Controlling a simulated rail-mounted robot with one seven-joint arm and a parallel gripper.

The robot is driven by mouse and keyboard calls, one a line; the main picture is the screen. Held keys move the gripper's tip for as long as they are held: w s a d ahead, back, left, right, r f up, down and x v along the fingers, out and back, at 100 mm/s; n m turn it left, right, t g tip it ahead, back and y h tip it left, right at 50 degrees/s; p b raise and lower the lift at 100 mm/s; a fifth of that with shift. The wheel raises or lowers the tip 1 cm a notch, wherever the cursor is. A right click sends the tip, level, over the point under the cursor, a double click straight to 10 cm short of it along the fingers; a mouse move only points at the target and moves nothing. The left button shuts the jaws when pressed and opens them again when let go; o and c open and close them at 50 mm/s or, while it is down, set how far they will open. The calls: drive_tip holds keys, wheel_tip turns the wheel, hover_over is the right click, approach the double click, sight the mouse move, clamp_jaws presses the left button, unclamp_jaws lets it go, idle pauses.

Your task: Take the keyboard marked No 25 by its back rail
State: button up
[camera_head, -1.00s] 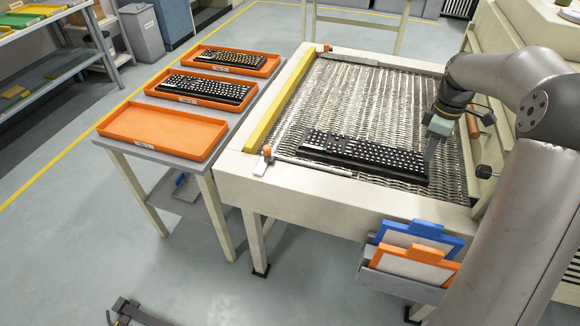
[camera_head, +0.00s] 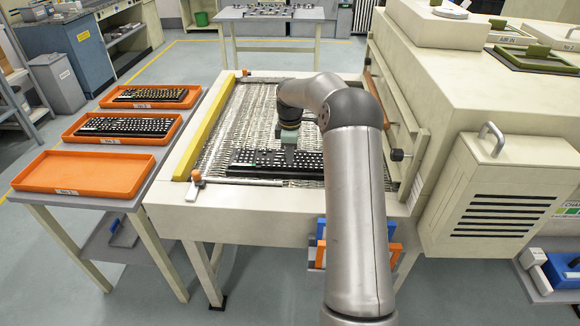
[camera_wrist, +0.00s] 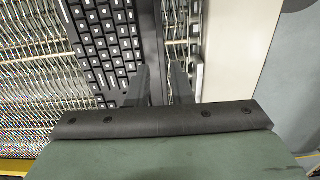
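My gripper (camera_head: 290,152) is low over the keyboard, pointing down. In the wrist view its two fingers (camera_wrist: 160,72) stand apart, the left one on the key side and the right one over the mesh, with the strip between them. I cannot tell whether they touch it.
Three orange trays stand on the side table at left: the front tray (camera_head: 50,186) is empty, the middle (camera_head: 70,138) and back (camera_head: 112,105) trays hold keyboards. A yellow bar (camera_head: 187,160) and a metal rod (camera_head: 240,182) border the belt. A beige machine (camera_head: 490,110) stands right.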

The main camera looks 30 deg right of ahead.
sight(290, 173)
drive_tip(key=shift+s+a+f+p, duration=0.1)
drive_tip(key=shift+f+p, duration=0.4)
drive_tip(key=shift+f, duration=3.1)
clamp_jaws()
